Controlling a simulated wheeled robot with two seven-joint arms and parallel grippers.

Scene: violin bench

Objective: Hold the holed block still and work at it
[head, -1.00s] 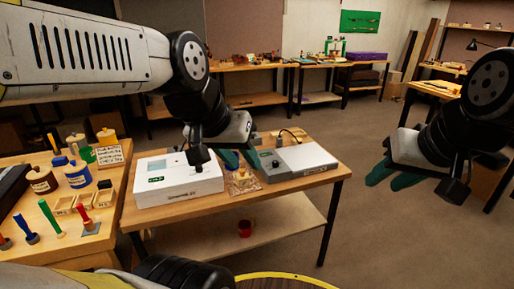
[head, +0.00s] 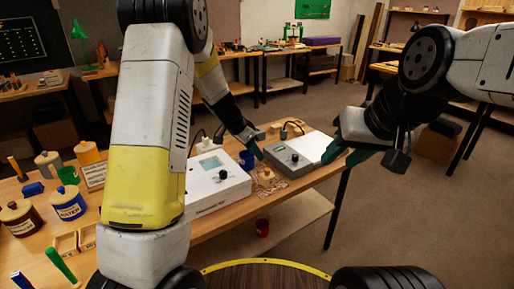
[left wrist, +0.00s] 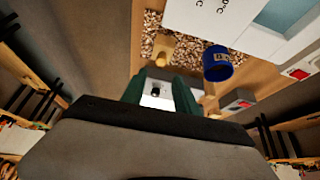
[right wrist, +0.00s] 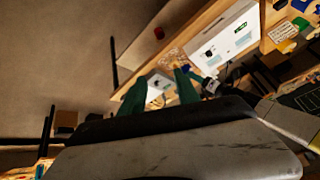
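A small pale wooden block (head: 266,178) stands on a patch of wood chips between two bench instruments; any hole in it is too small to make out. In the left wrist view the block (left wrist: 164,47) sits beyond my left fingers, apart from them. My left gripper (head: 257,150) is above the bench behind the block, its green fingers (left wrist: 160,92) apart and nothing between them. My right gripper (head: 345,157) is near the right end of the bench, beside the grey instrument. In the right wrist view its fingers (right wrist: 160,88) are spread and empty.
A white instrument (head: 215,180) stands left of the block and a grey one (head: 298,155) right of it. A blue cup (head: 246,160) stands close to the block. A red cup (head: 262,228) is on the lower shelf. Jars (head: 68,203) crowd the left table.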

